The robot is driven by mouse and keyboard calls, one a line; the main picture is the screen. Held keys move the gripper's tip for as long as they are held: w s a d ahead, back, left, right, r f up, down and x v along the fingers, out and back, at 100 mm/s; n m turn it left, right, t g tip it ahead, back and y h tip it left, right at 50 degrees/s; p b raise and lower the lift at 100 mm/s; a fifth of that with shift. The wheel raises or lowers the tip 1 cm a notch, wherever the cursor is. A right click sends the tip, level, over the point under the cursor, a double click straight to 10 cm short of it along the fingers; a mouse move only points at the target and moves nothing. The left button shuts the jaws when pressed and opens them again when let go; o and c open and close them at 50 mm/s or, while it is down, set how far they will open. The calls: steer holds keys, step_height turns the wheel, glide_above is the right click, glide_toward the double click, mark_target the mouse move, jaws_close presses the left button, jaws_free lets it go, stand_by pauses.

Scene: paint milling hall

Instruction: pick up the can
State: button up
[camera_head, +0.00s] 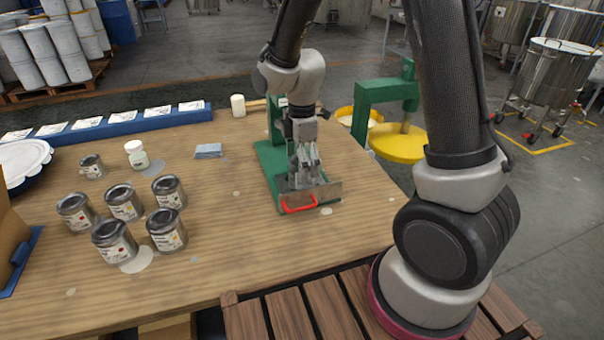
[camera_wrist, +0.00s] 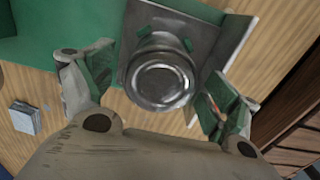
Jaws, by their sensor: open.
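A metal can (camera_wrist: 160,82) with a round, ringed lid shows in the wrist view, on a grey metal plate (camera_wrist: 212,32) of a green stand. My gripper (camera_wrist: 165,88) is open, with one finger on either side of the can. Whether a finger touches it I cannot tell. In the head view my gripper (camera_head: 305,168) points down over the green stand (camera_head: 268,160) and mostly hides the can. Several other labelled cans (camera_head: 124,202) stand on the left of the wooden table.
A green frame with a yellow disc (camera_head: 400,144) stands behind right.

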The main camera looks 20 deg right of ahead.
steer(key=shift+f, duration=0.4)
steer(key=shift+r, duration=0.1)
steer(key=c, duration=1.4)
